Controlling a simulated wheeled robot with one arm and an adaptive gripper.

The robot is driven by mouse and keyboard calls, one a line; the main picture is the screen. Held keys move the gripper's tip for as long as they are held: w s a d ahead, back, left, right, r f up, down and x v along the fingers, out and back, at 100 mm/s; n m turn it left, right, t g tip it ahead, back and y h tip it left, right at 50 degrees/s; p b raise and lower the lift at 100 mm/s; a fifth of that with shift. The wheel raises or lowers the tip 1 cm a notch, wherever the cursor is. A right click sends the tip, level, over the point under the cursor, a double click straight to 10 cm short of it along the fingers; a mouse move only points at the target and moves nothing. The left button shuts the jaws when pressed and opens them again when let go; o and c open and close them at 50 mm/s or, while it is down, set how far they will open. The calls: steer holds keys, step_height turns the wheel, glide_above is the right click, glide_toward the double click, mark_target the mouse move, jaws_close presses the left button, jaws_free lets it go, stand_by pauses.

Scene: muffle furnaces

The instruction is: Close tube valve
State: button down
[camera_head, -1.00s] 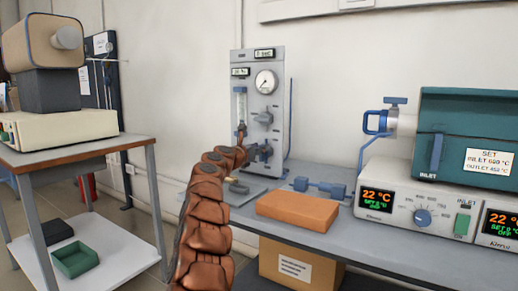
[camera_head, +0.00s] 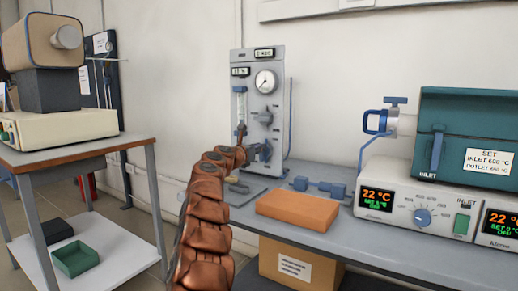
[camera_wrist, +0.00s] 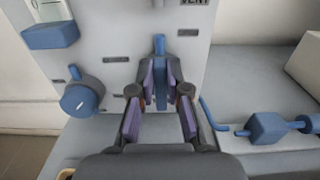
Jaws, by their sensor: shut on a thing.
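My gripper (camera_wrist: 160,90) is at the lower part of the grey gauge panel (camera_head: 262,88). Its two fingers with purple pads are closed around a blue valve handle (camera_wrist: 160,45) on the panel. The handle's upper end points upward in the wrist view, and its lower part is partly hidden between the fingers. In the head view my gripper (camera_head: 258,152) is small and dark in front of the panel, and the handle's angle cannot be told there. A blue round knob (camera_wrist: 83,97) is left of the gripper in the wrist view, apart from it.
A blue inline fitting (camera_head: 320,187) and an orange block (camera_head: 297,209) lie on the bench. A teal tube furnace (camera_head: 465,135) with a blue-handled valve (camera_head: 380,122) at its inlet is at the right. A side table (camera_head: 75,152) stands left. Bench space right of the panel is partly clear.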

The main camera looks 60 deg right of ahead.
steer(key=shift+r+n+p, duration=0.1)
steer(key=shift+n+p, duration=0.2)
steer(key=shift+p, duration=0.1)
steer(key=shift+w+a+f+n+p, duration=0.1)
steer(key=shift+w+f+n+p, duration=0.35)
steer(key=shift+n+p, duration=2.55)
steer(key=shift+w+d+f+n+p, duration=0.1)
steer(key=shift+w+f+n+p, duration=0.35)
steer(key=shift+n+p, duration=2.55)
steer(key=shift+w+a+f+n+p, duration=0.1)
steer(key=shift+w+f+n+p, duration=0.35)
steer(key=shift+n+p, duration=2.5)
steer(key=shift+f+p, duration=0.1)
steer(key=shift+p, duration=0.2)
steer(key=shift+m, duration=0.25)
steer(key=c, duration=1.1)
jaws_free()
steer(key=shift+c, duration=0.2)
